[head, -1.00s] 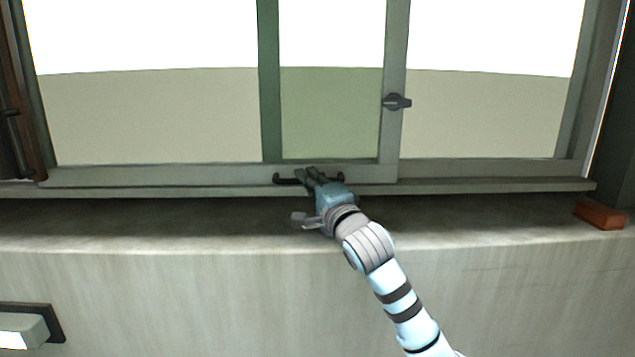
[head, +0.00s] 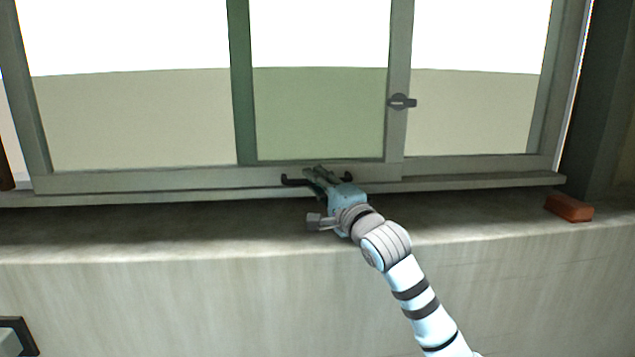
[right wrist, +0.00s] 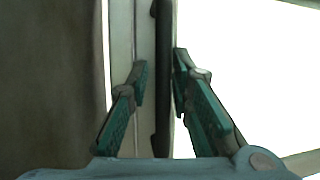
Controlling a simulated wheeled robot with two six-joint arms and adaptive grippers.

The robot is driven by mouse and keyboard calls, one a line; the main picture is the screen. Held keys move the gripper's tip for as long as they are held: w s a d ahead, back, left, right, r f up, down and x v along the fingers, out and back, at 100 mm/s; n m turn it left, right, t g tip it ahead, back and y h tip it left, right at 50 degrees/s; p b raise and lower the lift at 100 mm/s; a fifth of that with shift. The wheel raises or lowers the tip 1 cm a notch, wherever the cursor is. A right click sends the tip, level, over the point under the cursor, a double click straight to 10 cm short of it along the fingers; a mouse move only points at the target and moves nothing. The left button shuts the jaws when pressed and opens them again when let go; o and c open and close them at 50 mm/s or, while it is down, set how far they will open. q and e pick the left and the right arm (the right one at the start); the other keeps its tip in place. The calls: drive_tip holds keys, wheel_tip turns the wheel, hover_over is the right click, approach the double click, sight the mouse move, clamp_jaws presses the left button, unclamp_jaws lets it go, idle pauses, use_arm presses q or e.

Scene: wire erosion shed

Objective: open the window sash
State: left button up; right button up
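The window sash (head: 150,180) is a grey-green sliding frame with a latch (head: 402,102) on its right stile. It overlaps the other pane in a greener strip (head: 318,115). A dark bar handle (head: 293,181) is on its bottom rail. My right gripper (head: 316,177) is at the middle of this handle. In the right wrist view the two green fingers (right wrist: 160,80) lie on either side of the dark bar (right wrist: 162,100), close against it; a slight gap at the left finger cannot be ruled out. My left gripper is not in view.
A concrete ledge (head: 150,230) runs below the window. A reddish-brown block (head: 569,208) lies on it at the right. A dark-framed fixture (head: 20,330) is on the wall at lower left. The ledge between is clear.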

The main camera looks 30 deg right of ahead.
drive_tip(key=v, duration=0.7)
drive_tip(key=shift+s, duration=0.4)
drive_tip(key=shift+w, duration=0.15)
drive_tip(key=shift+w, duration=0.1)
